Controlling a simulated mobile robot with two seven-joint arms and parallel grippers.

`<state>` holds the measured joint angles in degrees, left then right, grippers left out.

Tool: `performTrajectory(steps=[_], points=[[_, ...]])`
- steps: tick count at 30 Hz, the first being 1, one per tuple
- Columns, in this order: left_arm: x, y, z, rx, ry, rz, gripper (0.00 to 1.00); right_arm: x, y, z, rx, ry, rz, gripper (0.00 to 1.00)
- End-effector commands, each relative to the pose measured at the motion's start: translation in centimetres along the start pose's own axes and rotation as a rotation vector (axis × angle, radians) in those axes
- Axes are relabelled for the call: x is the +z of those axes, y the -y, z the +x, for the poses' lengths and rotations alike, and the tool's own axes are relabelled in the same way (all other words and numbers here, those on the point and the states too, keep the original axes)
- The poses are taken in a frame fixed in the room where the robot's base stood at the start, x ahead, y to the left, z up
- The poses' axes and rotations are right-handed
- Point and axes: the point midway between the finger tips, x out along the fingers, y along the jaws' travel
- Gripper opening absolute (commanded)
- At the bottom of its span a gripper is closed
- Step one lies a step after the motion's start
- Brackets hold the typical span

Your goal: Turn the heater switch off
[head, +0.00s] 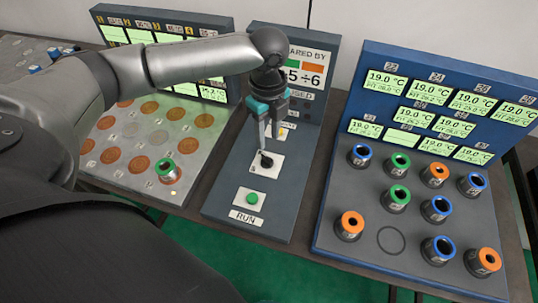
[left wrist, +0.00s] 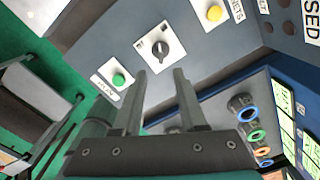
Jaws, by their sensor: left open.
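A black rotary switch (head: 266,161) sits on a white plate on the middle grey console; it also shows in the left wrist view (left wrist: 162,48). It is the only rotary knob I see; its small markings are too small to read, and I cannot tell its setting. My left gripper (head: 269,137) points down over the console, just above the switch. Its fingers are open and empty. In the left wrist view the fingertips (left wrist: 160,74) stand apart, with the switch beyond the gap between them; I see no clear contact. My right gripper is not in view.
A green button (head: 252,198) above the RUN label and a yellow button (head: 283,132) lie on either side of the switch. A blue console (head: 330,232) with several ringed cylinders stands right. A pale panel (head: 128,177) with copper discs lies left.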

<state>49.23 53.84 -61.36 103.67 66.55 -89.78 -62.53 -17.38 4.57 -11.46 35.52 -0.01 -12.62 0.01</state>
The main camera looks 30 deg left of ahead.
Motion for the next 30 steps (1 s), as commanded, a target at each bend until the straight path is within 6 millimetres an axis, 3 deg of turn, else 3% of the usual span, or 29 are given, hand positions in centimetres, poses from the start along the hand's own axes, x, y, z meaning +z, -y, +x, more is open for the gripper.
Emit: performTrajectory(steps=[6,12,25,30], points=[[-0.1,-0.1,4.8,0.003,-0.001,0.000,0.41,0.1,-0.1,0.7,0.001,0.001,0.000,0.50],[-0.1,0.0,7.5,0.000,-0.001,0.001,0.41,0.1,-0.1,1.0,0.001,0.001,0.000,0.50],[-0.1,0.0,8.4,-0.002,0.000,0.001,0.41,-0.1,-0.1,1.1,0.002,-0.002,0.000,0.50],[-0.1,0.0,8.4,-0.002,0.000,0.001,0.22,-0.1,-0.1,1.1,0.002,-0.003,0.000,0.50]])
